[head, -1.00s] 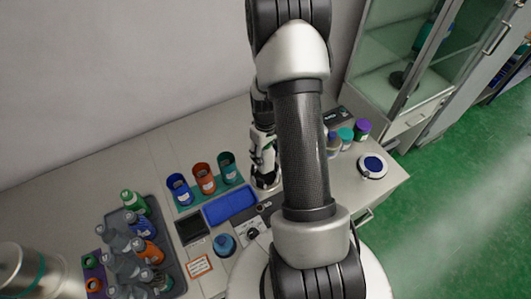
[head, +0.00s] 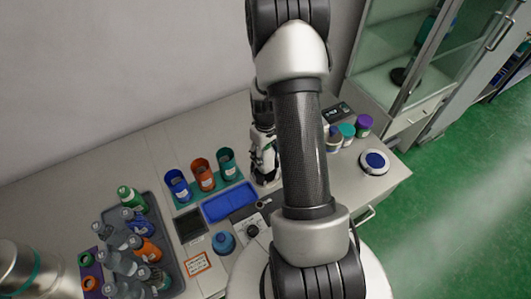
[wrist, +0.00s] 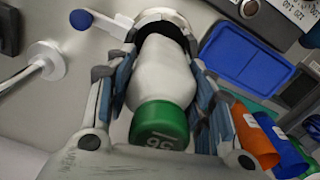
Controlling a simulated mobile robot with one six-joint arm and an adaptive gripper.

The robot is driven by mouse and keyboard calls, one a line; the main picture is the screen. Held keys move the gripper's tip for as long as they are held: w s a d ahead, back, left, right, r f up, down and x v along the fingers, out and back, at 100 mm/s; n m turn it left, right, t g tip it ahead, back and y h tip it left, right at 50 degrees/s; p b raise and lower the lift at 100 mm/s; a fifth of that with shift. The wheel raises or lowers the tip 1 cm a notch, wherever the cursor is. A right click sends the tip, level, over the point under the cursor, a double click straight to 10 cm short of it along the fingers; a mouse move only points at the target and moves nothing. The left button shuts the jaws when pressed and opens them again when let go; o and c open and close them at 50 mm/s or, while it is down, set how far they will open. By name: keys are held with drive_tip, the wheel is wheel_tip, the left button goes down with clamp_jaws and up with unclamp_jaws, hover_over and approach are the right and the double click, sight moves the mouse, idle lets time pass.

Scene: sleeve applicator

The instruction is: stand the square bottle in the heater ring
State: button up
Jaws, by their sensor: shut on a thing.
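My gripper (wrist: 163,100) is shut on a white bottle with a green cap (wrist: 162,85), its fingers on both sides of the body. The cap faces the wrist camera. The bottle's far end is at a round metal ring with a dark inside (wrist: 155,15), which looks like the heater ring. I cannot tell whether the base is inside the ring or just above it. In the head view my gripper (head: 264,160) is at the back of the bench, partly behind my arm. The bottle and ring cannot be made out clearly there.
Blue, orange and teal open cups (head: 203,174) and a blue tray (head: 230,204) stand left of my gripper. A grey rack (head: 170,242) of several bottles is farther left. Capped jars (head: 347,131) and a round white device (head: 374,162) are at the right.

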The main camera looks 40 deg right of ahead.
drive_tip(key=shift+f+b, duration=0.8)
drive_tip(key=shift+f, duration=0.25)
drive_tip(key=o, duration=1.4)
drive_tip(key=o, duration=0.5)
drive_tip(key=shift+c, duration=0.2)
drive_tip(key=shift+r+p, duration=3.1)
drive_tip(key=shift+r, duration=1.4)
drive_tip(key=shift+s+f, duration=0.1)
